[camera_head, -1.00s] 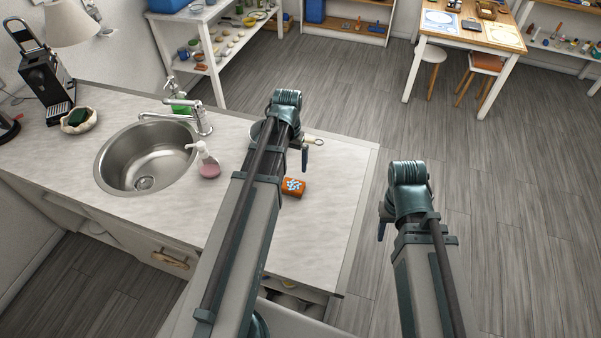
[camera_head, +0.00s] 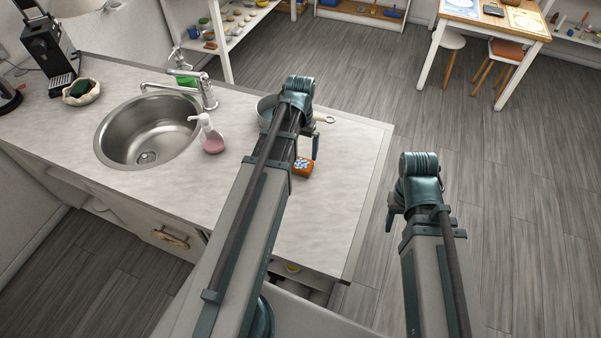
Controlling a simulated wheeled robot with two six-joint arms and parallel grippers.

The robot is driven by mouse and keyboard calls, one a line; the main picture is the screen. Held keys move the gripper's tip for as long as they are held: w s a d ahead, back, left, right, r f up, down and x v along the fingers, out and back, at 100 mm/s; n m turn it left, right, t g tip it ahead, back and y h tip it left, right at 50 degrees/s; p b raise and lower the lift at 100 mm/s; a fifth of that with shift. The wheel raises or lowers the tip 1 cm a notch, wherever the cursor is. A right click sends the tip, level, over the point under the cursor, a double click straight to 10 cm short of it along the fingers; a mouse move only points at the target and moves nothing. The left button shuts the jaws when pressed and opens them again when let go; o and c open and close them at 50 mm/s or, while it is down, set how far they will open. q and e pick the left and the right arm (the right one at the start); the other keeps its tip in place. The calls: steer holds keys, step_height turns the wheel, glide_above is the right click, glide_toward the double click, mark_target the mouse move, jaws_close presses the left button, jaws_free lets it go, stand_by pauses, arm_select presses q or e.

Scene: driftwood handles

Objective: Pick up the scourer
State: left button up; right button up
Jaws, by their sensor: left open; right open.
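A green scourer (camera_head: 80,88) sits in a pale shell-like dish (camera_head: 92,96) on the counter at the far left, beyond the sink's left side. My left gripper (camera_head: 315,146) is open and empty; it hangs over the counter's right part, well right of the scourer, with its jaws partly hidden by my own arm. My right gripper (camera_head: 391,214) is open and empty, out over the floor to the right of the counter, far from the scourer.
A round sink (camera_head: 145,155) with a tap, and a pink soap bottle (camera_head: 212,140), stand between the dish and my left arm. A pan (camera_head: 264,108) and an orange block with blue-and-white dots (camera_head: 302,168) are by my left gripper. Shelves and a table stand behind.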

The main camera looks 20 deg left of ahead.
mark_target(301, 163)
arm_select(q)
steer(key=shift+d+f+b, duration=0.1)
steer(key=shift+f+b, duration=2.95)
steer(key=shift+f, duration=0.55)
steer(key=shift+r, duration=0.1)
arm_select(e)
step_height(301, 163, down, 7)
arm_select(q)
steer(key=c, duration=1)
steer(key=shift+r, duration=0.15)
arm_select(e)
steer(key=shift+r, duration=0.1)
arm_select(q)
steer(key=shift+r+p, duration=0.55)
steer(key=shift+p, duration=0.25)
step_height(301, 163, up, 3)
steer(key=p, duration=0.3)
steer(key=d, duration=1)
steer(key=s+d, duration=0.1)
steer(key=d, duration=0.5)
steer(key=shift+r+p, duration=0.3)
arm_select(e)
step_height(301, 163, up, 5)
steer(key=shift+f, duration=0.1)
